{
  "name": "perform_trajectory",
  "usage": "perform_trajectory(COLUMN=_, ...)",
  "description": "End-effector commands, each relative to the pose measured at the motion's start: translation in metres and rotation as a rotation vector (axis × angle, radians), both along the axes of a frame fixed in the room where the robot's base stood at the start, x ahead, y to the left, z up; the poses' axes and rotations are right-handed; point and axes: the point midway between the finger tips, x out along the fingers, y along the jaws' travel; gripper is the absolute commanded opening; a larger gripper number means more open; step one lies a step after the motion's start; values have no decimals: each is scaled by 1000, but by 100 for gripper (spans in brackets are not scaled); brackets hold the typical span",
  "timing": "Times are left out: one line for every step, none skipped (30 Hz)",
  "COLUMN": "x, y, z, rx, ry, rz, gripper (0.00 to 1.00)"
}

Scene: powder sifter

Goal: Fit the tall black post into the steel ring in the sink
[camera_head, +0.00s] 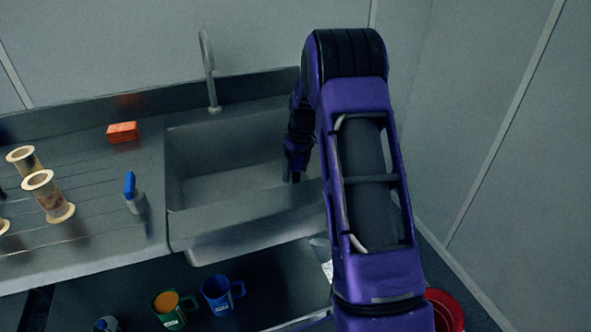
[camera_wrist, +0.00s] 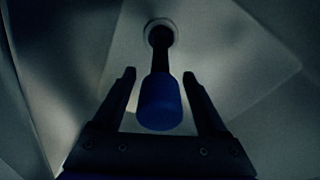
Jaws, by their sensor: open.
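The tall black post (camera_wrist: 160,45) shows in the wrist view with a wide blue end (camera_wrist: 160,102) towards me. Its far black end meets the pale steel ring (camera_wrist: 173,24) in the sink and appears to stand inside it; how deep it sits I cannot tell. My gripper (camera_wrist: 159,78) is open, with one finger on each side of the post and visible gaps between fingers and blue end. In the head view my gripper (camera_head: 294,170) is low at the right side of the sink basin (camera_head: 225,190); the ring is hidden there.
A faucet (camera_head: 208,70) rises behind the basin. An orange block (camera_head: 122,132), a blue-handled item (camera_head: 130,188) and spools (camera_head: 48,196) stand on the left counter. A green mug (camera_head: 167,306) and blue mug (camera_head: 219,293) are below. The basin's left part is clear.

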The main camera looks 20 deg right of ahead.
Motion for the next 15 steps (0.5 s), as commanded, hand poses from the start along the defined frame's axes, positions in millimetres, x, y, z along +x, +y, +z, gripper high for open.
perform_trajectory(x=0, y=-1, z=8, rx=-1, ry=-4, rz=0, gripper=76)
perform_trajectory(x=-1, y=-1, z=13, rx=-1, ry=-4, rz=0, gripper=76)
perform_trajectory(x=-1, y=-1, z=20, rx=-1, ry=-5, rz=0, gripper=76)
perform_trajectory(x=-2, y=-2, z=25, rx=-1, ry=-5, rz=1, gripper=76)
perform_trajectory(x=-3, y=-2, z=32, rx=-1, ry=-5, rz=1, gripper=76)
perform_trajectory(x=-4, y=-2, z=41, rx=-1, ry=-5, rz=1, gripper=76)
perform_trajectory(x=-5, y=-3, z=48, rx=-1, ry=-5, rz=1, gripper=76)
perform_trajectory(x=-6, y=-3, z=55, rx=-1, ry=-5, rz=1, gripper=76)
perform_trajectory(x=-7, y=-4, z=63, rx=-1, ry=-5, rz=1, gripper=76)
perform_trajectory(x=-8, y=-4, z=70, rx=-1, ry=-5, rz=1, gripper=76)
perform_trajectory(x=-9, y=-4, z=76, rx=-1, ry=-5, rz=1, gripper=76)
perform_trajectory(x=-10, y=-5, z=83, rx=-1, ry=-5, rz=1, gripper=76)
perform_trajectory(x=-11, y=-5, z=89, rx=-1, ry=-5, rz=1, gripper=76)
perform_trajectory(x=-12, y=-5, z=94, rx=-1, ry=-4, rz=1, gripper=76)
perform_trajectory(x=-13, y=-6, z=100, rx=0, ry=-4, rz=0, gripper=76)
